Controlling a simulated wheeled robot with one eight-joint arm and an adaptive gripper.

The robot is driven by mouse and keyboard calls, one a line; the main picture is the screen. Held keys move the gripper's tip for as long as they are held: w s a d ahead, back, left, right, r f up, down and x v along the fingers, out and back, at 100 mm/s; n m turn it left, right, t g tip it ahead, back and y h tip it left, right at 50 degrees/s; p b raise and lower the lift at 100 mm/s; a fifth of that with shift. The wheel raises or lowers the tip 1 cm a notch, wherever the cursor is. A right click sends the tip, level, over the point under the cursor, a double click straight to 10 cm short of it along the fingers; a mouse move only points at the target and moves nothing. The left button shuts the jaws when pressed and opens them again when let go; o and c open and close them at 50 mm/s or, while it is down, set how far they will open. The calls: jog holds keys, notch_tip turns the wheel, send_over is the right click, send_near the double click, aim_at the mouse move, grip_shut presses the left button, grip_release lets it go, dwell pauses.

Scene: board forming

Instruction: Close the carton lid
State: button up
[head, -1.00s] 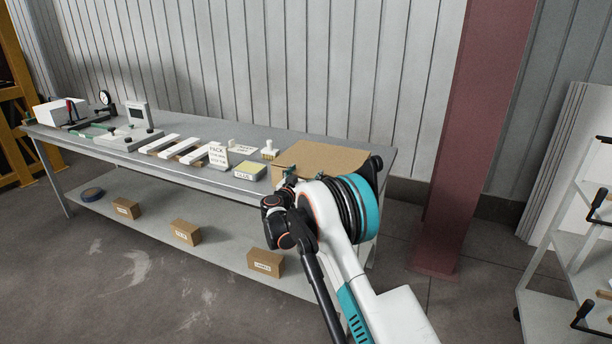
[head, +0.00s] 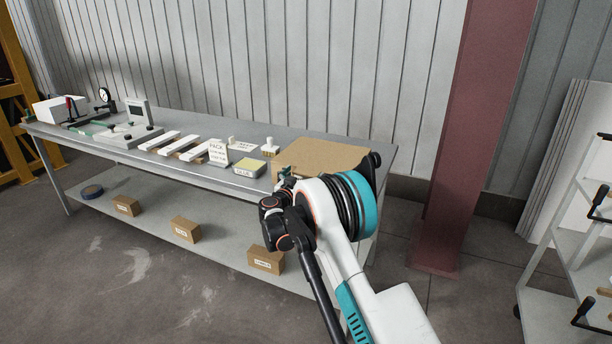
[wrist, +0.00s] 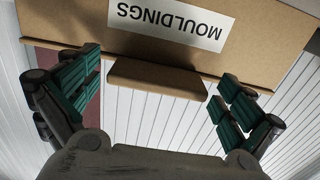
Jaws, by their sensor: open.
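The brown cardboard carton (head: 325,152) stands at the right end of the workbench. Its broad brown top looks roughly flat in the head view, but my arm hides part of its front. In the wrist view the carton face (wrist: 70,18) fills the upper part, with an upside-down "MOULDINGS" label (wrist: 168,22). A narrow brown flap (wrist: 155,80) juts from the carton's edge between my fingers. My gripper (wrist: 158,95) is open, its green-padded fingers wide apart on either side of the flap, holding nothing. Whether the lid is fully down I cannot tell.
The workbench (head: 185,178) carries a stamp (head: 269,148), a yellow-topped pad (head: 248,165), a "PACK" sign (head: 217,152) and white strips left of the carton. A red column (head: 460,150) and a shelf cart (head: 570,255) stand at right. Open floor lies in front.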

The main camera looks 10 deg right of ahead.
jog(key=v, duration=1.1)
jog(key=shift+w, duration=0.1)
jog(key=s+d+r+n+g+y, duration=0.1)
jog(key=s+d+r+g, duration=0.2)
jog(key=s+d+r, duration=0.5)
jog(key=s+d+r+n+g+y, duration=0.25)
jog(key=s+r, duration=0.45)
jog(key=s, duration=0.6)
jog(key=s+a+f+n+y, duration=0.1)
jog(key=s+y, duration=0.1)
jog(key=s, duration=0.8)
jog(key=s+a+f+n+g+y, duration=0.1)
jog(key=s+f+y, duration=0.1)
jog(key=s, duration=0.8)
jog(key=s+a+f+n+g+y, duration=0.1)
jog(key=s+a+y, duration=0.1)
jog(key=s, duration=0.8)
jog(key=shift+s+f+n+y, duration=0.25)
jog(key=shift+s+n+y, duration=0.15)
jog(key=shift+y, duration=0.15)
